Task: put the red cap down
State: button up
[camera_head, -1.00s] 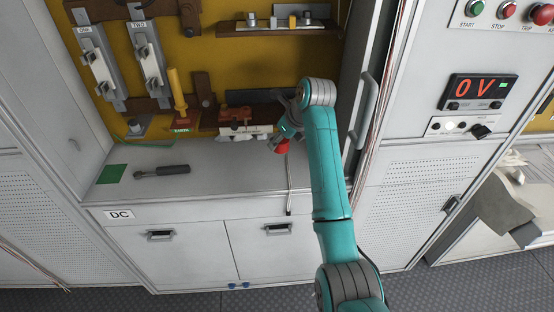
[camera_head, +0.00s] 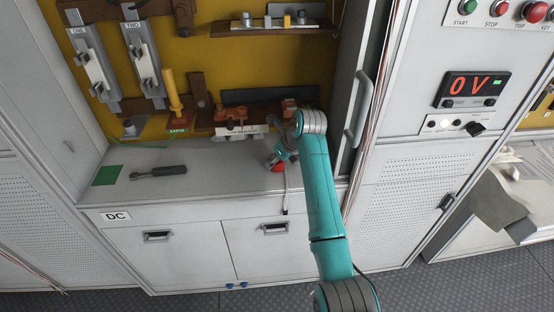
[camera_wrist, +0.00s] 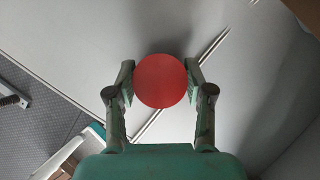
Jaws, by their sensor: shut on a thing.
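The red cap (camera_wrist: 160,80) is a round red disc held between the two fingers of my gripper (camera_wrist: 160,88) in the wrist view. The fingers press on its left and right sides. In the head view the red cap (camera_head: 278,167) shows at the end of my gripper (camera_head: 276,161), low over the right part of the grey counter (camera_head: 225,170). I cannot tell whether the cap touches the counter.
A dark-handled tool (camera_head: 160,171) and a green patch (camera_head: 107,175) lie at the counter's left. A white and brown fuse block (camera_head: 232,130) is at the back. The middle of the counter is clear.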

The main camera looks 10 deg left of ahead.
jog(key=shift+f, duration=0.15)
jog(key=o, duration=0.8)
jog(key=shift+c, duration=0.2)
jog(key=shift+r, duration=0.25)
jog(key=v, duration=1.2)
jog(key=shift+f, duration=0.1)
